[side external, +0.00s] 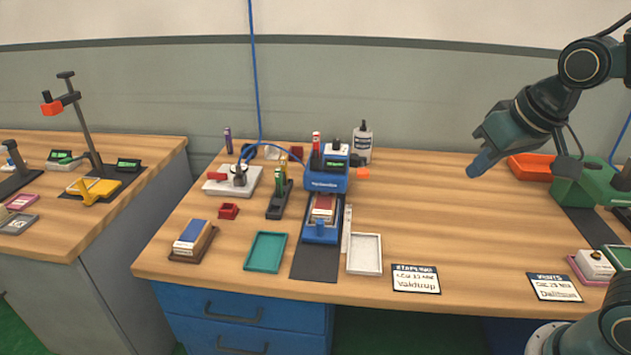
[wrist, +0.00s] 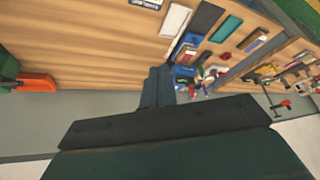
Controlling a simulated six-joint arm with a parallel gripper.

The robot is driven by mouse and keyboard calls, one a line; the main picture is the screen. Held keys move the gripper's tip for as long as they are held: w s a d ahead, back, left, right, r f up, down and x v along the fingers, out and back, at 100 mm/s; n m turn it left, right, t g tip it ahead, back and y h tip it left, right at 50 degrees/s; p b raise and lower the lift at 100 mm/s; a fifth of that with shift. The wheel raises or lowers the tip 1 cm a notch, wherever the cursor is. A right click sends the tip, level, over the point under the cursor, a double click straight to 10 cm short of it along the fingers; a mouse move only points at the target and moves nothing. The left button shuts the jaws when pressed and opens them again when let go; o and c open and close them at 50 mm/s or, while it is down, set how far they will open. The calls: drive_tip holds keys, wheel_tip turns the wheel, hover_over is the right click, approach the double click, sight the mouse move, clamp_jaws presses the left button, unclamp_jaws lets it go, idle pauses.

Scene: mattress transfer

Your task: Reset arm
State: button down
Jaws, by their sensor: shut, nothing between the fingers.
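My gripper (side external: 482,163) is raised in the air above the back right part of the workbench in the side external view. It is apart from every object and holds nothing. Its blue-grey fingers are together. In the wrist view my gripper (wrist: 160,85) shows as dark fingers pointing up in the picture, with the bench tilted beyond them. My arm comes in from the right edge of the side external view.
A blue machine (side external: 327,175) stands mid-bench on a dark mat (side external: 316,264). A green tray (side external: 265,251) and a white tray (side external: 365,254) lie in front. An orange bin (side external: 531,167) and a green machine (side external: 580,188) stand right. The bench between white tray and green machine is mostly clear.

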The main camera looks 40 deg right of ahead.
drive_tip(key=s+a+n+y, duration=0.1)
drive_tip(key=s+n, duration=0.1)
drive_tip(key=s, duration=0.6)
drive_tip(key=shift+s+a+f+n, duration=0.2)
drive_tip(key=shift+s+n, duration=0.2)
